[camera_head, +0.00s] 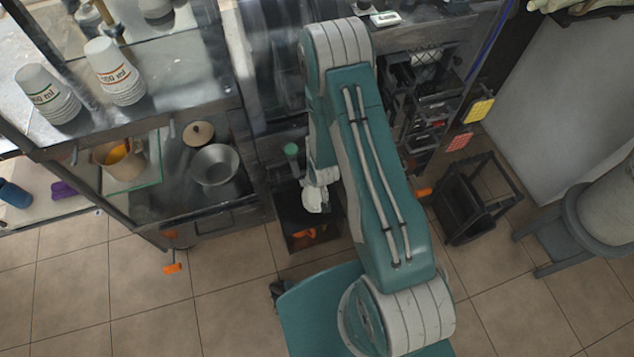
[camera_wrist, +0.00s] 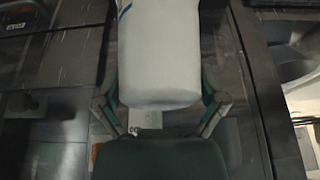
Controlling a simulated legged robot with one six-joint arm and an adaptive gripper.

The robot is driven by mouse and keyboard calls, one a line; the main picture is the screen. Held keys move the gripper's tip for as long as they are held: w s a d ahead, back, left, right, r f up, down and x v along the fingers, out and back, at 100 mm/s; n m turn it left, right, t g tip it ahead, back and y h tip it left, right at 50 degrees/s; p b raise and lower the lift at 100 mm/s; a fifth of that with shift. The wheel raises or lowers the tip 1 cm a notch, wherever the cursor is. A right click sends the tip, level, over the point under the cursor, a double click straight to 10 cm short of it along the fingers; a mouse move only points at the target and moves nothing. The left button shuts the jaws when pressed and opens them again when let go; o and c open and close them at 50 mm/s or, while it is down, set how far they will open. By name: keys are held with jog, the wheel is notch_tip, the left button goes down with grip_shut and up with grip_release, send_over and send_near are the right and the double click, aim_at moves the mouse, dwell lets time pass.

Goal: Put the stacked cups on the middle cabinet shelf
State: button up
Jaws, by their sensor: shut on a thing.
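In the wrist view, my gripper (camera_wrist: 160,98) is shut on a white cup or cup stack (camera_wrist: 158,55). A finger lies on each side of it, and a bit of blue marking shows at its top edge. How many cups are nested cannot be told. In the head view, my arm hides most of the gripper, and a small white shape shows beside the arm above a dark bin. The cabinet (camera_head: 190,108) stands at the left. Two white cup stacks, a left one (camera_head: 48,93) and a right one (camera_head: 114,72), stand upright on its upper level.
Below the upper level, a metal bowl (camera_head: 214,165), a round lid (camera_head: 199,134) and a beige pitcher (camera_head: 118,158) occupy a lower shelf. A dark open bin (camera_head: 302,243) stands right of the cabinet. A black rack (camera_head: 472,200) and grey stool (camera_head: 577,225) stand at the right.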

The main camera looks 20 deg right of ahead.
jog(key=shift+w+d+f, duration=0.35)
jog(key=shift+w+f, duration=0.1)
jog(key=shift+f, duration=0.3)
jog(key=shift+w+f, duration=0.45)
jog(key=shift+f, duration=0.15)
notch_tip(320, 180, down, 3)
jog(key=shift+w+a+f, duration=0.1)
jog(key=shift+d, duration=0.3)
jog(key=shift+f, duration=0.1)
jog(key=o, duration=1)
jog(key=shift+a, duration=0.25)
